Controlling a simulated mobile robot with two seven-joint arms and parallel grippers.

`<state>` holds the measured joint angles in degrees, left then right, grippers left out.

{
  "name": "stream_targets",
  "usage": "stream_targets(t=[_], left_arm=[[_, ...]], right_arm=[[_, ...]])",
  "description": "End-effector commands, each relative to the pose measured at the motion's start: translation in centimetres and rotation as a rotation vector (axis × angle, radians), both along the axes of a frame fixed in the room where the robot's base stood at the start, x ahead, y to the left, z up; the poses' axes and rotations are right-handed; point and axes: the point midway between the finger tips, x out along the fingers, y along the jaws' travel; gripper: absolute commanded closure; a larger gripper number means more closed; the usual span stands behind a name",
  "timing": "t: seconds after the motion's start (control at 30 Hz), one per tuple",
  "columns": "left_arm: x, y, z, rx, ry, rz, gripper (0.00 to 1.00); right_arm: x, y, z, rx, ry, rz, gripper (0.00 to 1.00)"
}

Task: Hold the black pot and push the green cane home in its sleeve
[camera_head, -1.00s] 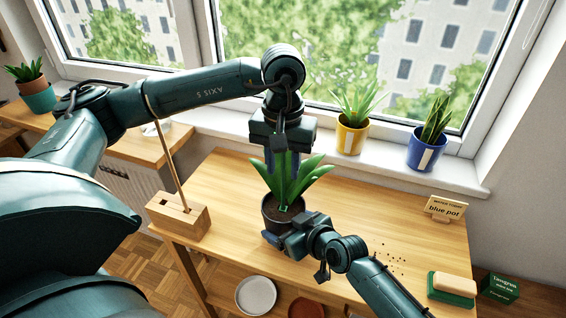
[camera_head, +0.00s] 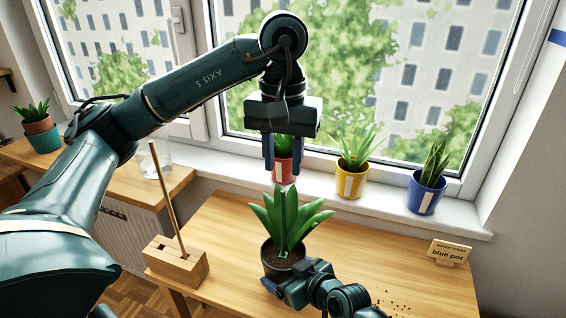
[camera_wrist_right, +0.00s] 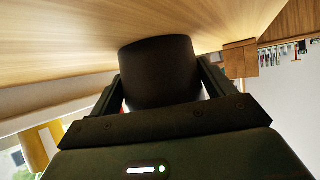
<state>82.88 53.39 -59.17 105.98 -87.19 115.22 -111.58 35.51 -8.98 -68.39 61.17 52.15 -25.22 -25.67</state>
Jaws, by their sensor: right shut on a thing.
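The black pot (camera_head: 273,266) stands on the wooden table with a broad-leaved plant in it. The green cane (camera_head: 283,222) rises upright among the leaves and is hard to tell from them. A small green sleeve (camera_head: 284,255) shows at its foot above the soil; how deep the cane sits is unclear. My left gripper (camera_head: 283,170) hangs above the plant, its fingers apart and empty, clear of the cane. My right gripper (camera_head: 282,290) is shut on the pot's near side. In the right wrist view the pot (camera_wrist_right: 160,75) is between its fingers.
A wooden block (camera_head: 178,266) holding a thin stick (camera_head: 165,200) stands at the table's left. Red (camera_head: 284,169), yellow (camera_head: 351,182) and blue (camera_head: 424,195) pots line the sill. A "blue pot" sign (camera_head: 449,252) stands at the right.

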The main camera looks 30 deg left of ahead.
Motion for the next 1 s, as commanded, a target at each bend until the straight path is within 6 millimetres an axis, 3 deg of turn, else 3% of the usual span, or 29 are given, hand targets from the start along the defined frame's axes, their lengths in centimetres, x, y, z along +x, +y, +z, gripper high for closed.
stream_targets(t=[0.37, 0.4, 0.6, 1.0], left_arm=[[0.01, 0.01, -0.05, 0.0, 0.0, 0.0, 0.67], [0.01, 0.01, -0.05, 0.0, 0.0, 0.0, 0.67], [0.0, 0.02, -0.06, 0.0, 0.0, 0.0, 0.67], [0.01, 0.02, -0.06, 0.0, 0.0, 0.001, 0.67]], right_arm=[[0.01, 0.04, 0.1, 0.002, -0.001, 0.0, 0.31], [0.01, 0.04, 0.1, 0.002, -0.001, 0.0, 0.17], [0.0, 0.04, 0.08, 0.002, -0.001, 0.0, 0.01], [-0.22, -0.63, 0.38, 0.002, 0.001, 0.0, 0.0]])
